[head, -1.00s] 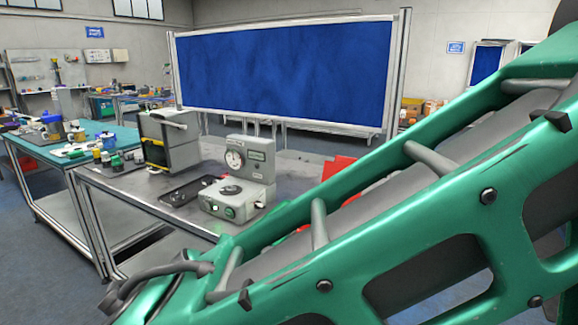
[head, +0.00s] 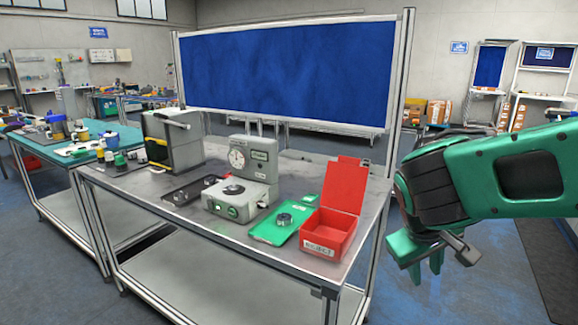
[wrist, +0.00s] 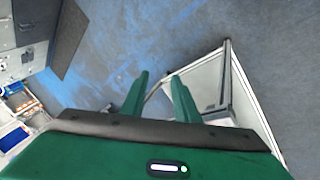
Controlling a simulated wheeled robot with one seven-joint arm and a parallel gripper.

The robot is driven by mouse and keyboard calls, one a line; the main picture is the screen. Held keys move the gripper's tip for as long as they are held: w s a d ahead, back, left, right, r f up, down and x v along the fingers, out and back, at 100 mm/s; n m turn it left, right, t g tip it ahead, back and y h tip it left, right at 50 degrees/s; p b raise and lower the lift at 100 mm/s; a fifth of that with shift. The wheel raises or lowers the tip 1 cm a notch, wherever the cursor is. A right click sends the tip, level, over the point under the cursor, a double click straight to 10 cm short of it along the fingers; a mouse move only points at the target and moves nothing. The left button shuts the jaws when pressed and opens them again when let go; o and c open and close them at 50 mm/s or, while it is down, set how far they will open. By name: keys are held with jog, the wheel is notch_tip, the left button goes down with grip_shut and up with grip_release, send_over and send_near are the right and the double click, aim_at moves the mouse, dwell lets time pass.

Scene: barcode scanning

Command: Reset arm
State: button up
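My gripper (head: 428,268) is at the right in the head view, off the right end of the metal table (head: 265,239) and pointing down over the floor. In the wrist view my gripper (wrist: 160,84) shows two green fingers spread apart with nothing between them. The green arm reaches in from the right edge of the head view.
The table bears a red open box (head: 333,222), a green plate (head: 270,226) with a round part on it, a grey device with a dial (head: 244,182), a dark tray (head: 192,190) and a grey box-shaped machine (head: 172,140). Blue floor lies right of the table.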

jog(key=s+d+f+m+g+y, duration=0.1)
jog(key=s+d+m, duration=0.3)
jog(key=s, duration=0.5)
jog(key=s+d+f+m+g+y, duration=0.1)
jog(key=s+d+m+g+y, duration=0.1)
jog(key=s+d+m, duration=0.3)
jog(key=s+d+y, duration=0.1)
jog(key=s+d, duration=0.3)
jog(key=s, duration=0.1)
jog(key=shift+f, duration=0.3)
jog(key=shift+w+f+g, duration=0.25)
jog(key=shift+w+g, duration=0.05)
jog(key=shift+w, duration=0.25)
